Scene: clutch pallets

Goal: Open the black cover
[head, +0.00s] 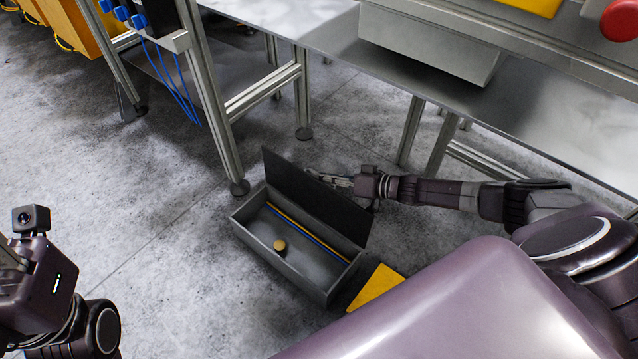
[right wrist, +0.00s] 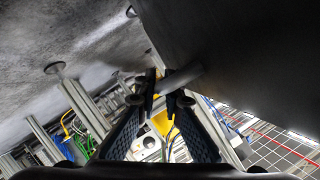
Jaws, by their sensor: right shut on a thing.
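The black cover (head: 310,196) stands raised on its long far side of the dark grey box (head: 247,247) on the floor, leaving the box open. Inside lie a small round yellow-brown piece and thin blue and yellow strips. My right gripper (head: 335,181) is behind the raised cover, partly hidden by it.
A yellow block (head: 376,287) lies on the floor at the box's right end. A metal table (head: 300,30) with frame legs stands behind the box, with a red button (head: 621,19) at upper right. The floor left of the box is clear.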

